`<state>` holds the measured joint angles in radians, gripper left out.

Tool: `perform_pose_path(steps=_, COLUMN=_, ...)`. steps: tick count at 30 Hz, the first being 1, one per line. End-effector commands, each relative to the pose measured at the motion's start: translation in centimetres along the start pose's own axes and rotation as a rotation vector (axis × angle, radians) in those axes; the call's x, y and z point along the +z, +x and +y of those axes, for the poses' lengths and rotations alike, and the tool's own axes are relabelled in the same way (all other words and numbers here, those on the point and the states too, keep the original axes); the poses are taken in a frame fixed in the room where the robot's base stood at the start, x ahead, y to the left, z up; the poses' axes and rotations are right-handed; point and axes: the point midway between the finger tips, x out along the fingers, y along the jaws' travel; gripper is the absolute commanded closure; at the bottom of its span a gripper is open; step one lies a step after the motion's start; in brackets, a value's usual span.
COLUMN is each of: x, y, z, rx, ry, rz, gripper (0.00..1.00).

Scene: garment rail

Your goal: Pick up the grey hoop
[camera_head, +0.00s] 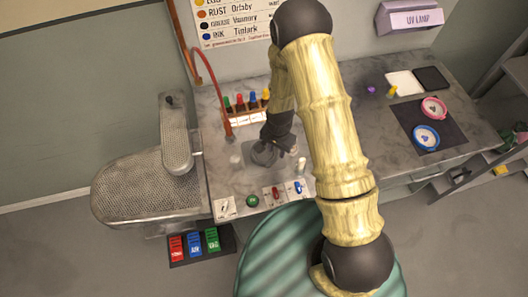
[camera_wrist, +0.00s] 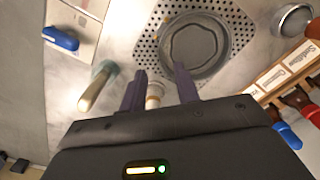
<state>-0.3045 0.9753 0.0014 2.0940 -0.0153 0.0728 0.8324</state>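A grey round hoop (camera_wrist: 222,42) with a dark wavy line inside it lies on a perforated metal plate (camera_wrist: 148,42) in the wrist view. In the head view the grey hoop (camera_head: 263,154) shows on the counter, partly hidden by my dark gripper. My gripper (camera_wrist: 160,77) is open, its two dark fingers apart. The fingertips point toward the near edge of the hoop and appear apart from it. A small pale cylinder (camera_wrist: 154,96) shows between the fingers, farther off. My gripper (camera_head: 288,148) is low over the counter in the head view.
Small plates with a red (camera_head: 275,192) and a blue piece (camera_head: 298,188) lie in front. Pink (camera_head: 434,107) and blue hoops (camera_head: 426,137) lie on a dark mat at right.

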Motion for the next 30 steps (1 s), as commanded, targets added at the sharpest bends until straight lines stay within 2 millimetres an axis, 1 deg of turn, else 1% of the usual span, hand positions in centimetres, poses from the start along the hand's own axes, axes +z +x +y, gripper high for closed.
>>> perform_pose_path(steps=5, x=0.0, y=1.1, z=-0.1, rx=0.002, ry=-0.001, rz=-0.002, gripper=0.68)
perform_pose_path(steps=15, x=-0.2, y=4.4, z=-0.2, rx=0.001, ry=-0.001, rz=-0.001, gripper=0.68)
perform_pose_path(steps=19, x=-0.2, y=4.8, z=-0.3, rx=0.0, ry=0.0, rz=0.0, gripper=0.68)
perform_pose_path(steps=30, x=-0.2, y=4.8, z=-0.3, rx=0.0, ry=0.0, rz=0.001, gripper=0.68)
